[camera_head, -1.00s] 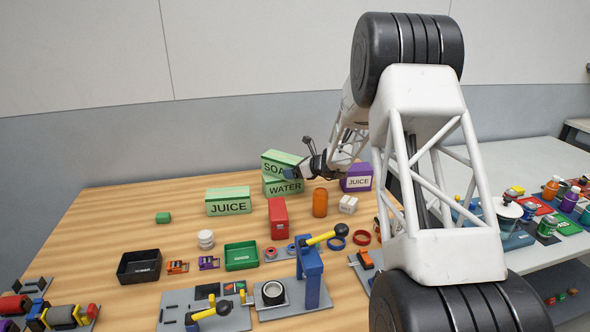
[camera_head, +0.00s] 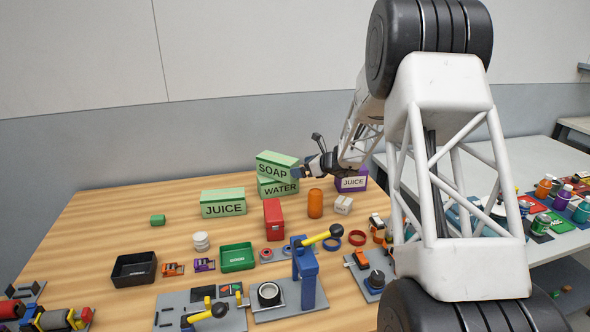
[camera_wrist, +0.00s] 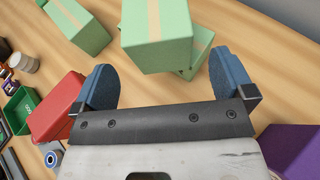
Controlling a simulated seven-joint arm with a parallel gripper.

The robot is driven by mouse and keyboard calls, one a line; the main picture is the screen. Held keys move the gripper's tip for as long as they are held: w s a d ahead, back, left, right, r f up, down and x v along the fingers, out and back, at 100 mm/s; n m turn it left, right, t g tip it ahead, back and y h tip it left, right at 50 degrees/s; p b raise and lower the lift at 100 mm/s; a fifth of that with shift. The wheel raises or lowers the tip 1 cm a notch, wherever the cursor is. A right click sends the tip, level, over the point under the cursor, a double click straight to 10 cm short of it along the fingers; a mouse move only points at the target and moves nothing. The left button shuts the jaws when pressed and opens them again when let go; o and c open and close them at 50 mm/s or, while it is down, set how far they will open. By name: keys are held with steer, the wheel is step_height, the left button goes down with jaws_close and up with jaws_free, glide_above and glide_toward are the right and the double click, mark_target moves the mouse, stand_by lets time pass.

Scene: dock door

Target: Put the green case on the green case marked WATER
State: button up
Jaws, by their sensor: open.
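The green case marked SOAP (camera_head: 272,169) rests on top of the green case marked WATER (camera_head: 279,189) at the back of the wooden table. It sits turned a little from the case below. In the wrist view the upper case (camera_wrist: 157,40) shows ahead between my finger tips, with part of the lower case (camera_wrist: 198,58) under it. My gripper (camera_head: 299,173) is open, at the right end of the SOAP case; the wrist view shows its two blue fingers (camera_wrist: 162,62) apart with nothing clamped. A green case marked JUICE (camera_head: 223,204) stands to the left.
A purple JUICE case (camera_head: 351,181) stands to the right of my gripper. A red case (camera_head: 273,217) and an orange cylinder (camera_head: 315,204) stand in front. Bare table (camera_head: 120,212) lies at the left.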

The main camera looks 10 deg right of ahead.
steer(key=shift+v, duration=2.85)
steer(key=s+a+r+n+g+h, duration=0.15)
steer(key=s+a+r+n, duration=0.3)
steer(key=s, duration=0.45)
steer(key=s+a+r+n+g, duration=0.3)
steer(key=s+a+n, duration=0.15)
steer(key=s, duration=0.45)
steer(key=s+a+r+n+g+h, duration=0.15)
steer(key=s+a+r+n, duration=0.3)
steer(key=s, duration=0.45)
steer(key=s+n+g+h, duration=0.1)
steer(key=s+n+h, duration=0.5)
steer(key=s, duration=2.5)
steer(key=n, duration=0.7)
steer(key=shift+s+f+h, duration=0.2)
steer(key=shift+s+h, duration=0.15)
steer(key=shift+h, duration=0.05)
